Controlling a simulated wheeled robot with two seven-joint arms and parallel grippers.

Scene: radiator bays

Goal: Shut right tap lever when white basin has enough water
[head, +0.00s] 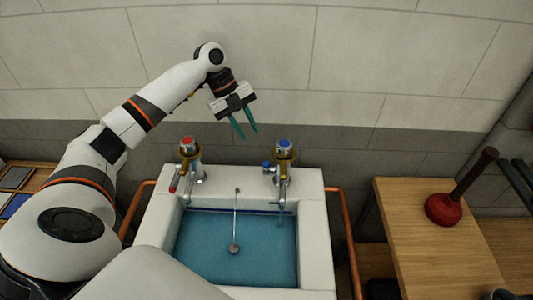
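The white basin (315,232) stands at the centre with blue water (210,235) spread across its bowl. The right tap (284,160) has a blue cap, and its short blue lever (267,167) sticks out to the left. A thin pale streak below its spout may be running water; it is too small to be sure. My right gripper is out of view.
A plug (234,248) on a chain lies in the basin. Copper pipes (346,220) flank the basin. A wooden bench (405,225) at right holds a red plunger (443,208). A tiled wall (360,60) stands behind the basin.

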